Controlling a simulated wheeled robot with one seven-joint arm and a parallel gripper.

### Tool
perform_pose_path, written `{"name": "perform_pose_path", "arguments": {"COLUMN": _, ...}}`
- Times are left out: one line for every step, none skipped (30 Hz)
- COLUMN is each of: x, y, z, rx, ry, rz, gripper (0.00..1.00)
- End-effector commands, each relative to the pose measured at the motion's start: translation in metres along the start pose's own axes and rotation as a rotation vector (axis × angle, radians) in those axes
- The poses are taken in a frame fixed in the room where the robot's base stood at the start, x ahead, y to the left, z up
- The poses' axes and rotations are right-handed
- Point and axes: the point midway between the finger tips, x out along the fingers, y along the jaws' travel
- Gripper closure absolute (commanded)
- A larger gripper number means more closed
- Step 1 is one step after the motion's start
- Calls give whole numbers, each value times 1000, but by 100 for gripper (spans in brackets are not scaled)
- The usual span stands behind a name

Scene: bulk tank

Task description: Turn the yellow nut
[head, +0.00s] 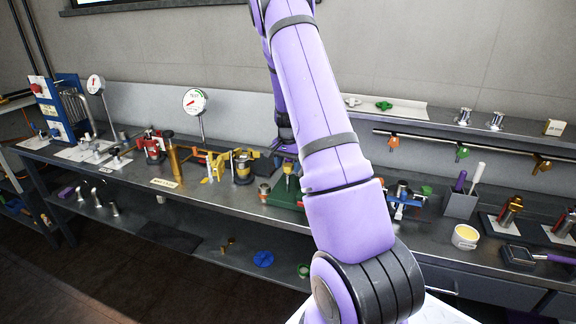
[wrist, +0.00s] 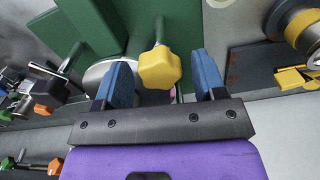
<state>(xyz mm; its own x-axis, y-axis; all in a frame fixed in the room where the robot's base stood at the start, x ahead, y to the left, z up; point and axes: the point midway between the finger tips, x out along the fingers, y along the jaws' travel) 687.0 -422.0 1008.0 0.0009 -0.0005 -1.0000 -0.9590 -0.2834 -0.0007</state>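The yellow nut (wrist: 160,68) is a lobed knob on a thin metal stem, in front of a green stand, in the wrist view. My gripper (wrist: 160,78) is open, with one blue finger pad on each side of the nut and a gap showing to both. It cannot be told whether the nut lies at fingertip depth. In the head view a small yellow piece (head: 289,168) shows above the green stand (head: 285,194), beside my purple arm. My gripper is mostly hidden behind the arm there.
Yellow clamps and a brass-coloured cylinder (head: 174,163) stand left of the green stand on the long grey bench. A blue-and-red fixture (head: 403,196) stands to the right. Coloured knobs (head: 462,152) hang from a rail at the right. A dial gauge (head: 195,102) rises behind.

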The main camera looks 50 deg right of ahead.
Motion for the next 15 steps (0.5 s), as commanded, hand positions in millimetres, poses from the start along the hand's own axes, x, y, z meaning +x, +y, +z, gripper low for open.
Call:
{"name": "perform_pose_path", "arguments": {"x": 0, "y": 0, "z": 0, "rx": 0, "ry": 0, "rz": 0, "gripper": 35}}
{"name": "perform_pose_path", "arguments": {"x": 0, "y": 0, "z": 0, "rx": 0, "ry": 0, "rz": 0, "gripper": 35}}
{"name": "perform_pose_path", "arguments": {"x": 0, "y": 0, "z": 0, "rx": 0, "ry": 0, "rz": 0, "gripper": 35}}
{"name": "perform_pose_path", "arguments": {"x": 0, "y": 0, "z": 0, "rx": 0, "ry": 0, "rz": 0, "gripper": 35}}
{"name": "perform_pose_path", "arguments": {"x": 0, "y": 0, "z": 0, "rx": 0, "ry": 0, "rz": 0, "gripper": 35}}
{"name": "perform_pose_path", "arguments": {"x": 0, "y": 0, "z": 0, "rx": 0, "ry": -1, "rz": 0, "gripper": 35}}
{"name": "perform_pose_path", "arguments": {"x": 0, "y": 0, "z": 0, "rx": 0, "ry": -1, "rz": 0, "gripper": 35}}
{"name": "perform_pose_path", "arguments": {"x": 0, "y": 0, "z": 0, "rx": 0, "ry": 0, "rz": 0, "gripper": 35}}
{"name": "perform_pose_path", "arguments": {"x": -2, "y": 0, "z": 0, "rx": 0, "ry": 0, "rz": 0, "gripper": 35}}
{"name": "perform_pose_path", "arguments": {"x": -4, "y": 0, "z": 0, "rx": 0, "ry": 0, "rz": 0, "gripper": 35}}
{"name": "perform_pose_path", "arguments": {"x": -6, "y": 0, "z": 0, "rx": 0, "ry": 0, "rz": -1, "gripper": 35}}
{"name": "perform_pose_path", "arguments": {"x": -10, "y": 0, "z": 0, "rx": 0, "ry": 1, "rz": -1, "gripper": 35}}
{"name": "perform_pose_path", "arguments": {"x": -14, "y": 0, "z": 0, "rx": -1, "ry": 1, "rz": -1, "gripper": 35}}
{"name": "perform_pose_path", "arguments": {"x": -18, "y": 0, "z": 0, "rx": -1, "ry": 2, "rz": -1, "gripper": 35}}
{"name": "perform_pose_path", "arguments": {"x": -25, "y": 0, "z": 0, "rx": -2, "ry": 2, "rz": -1, "gripper": 35}}
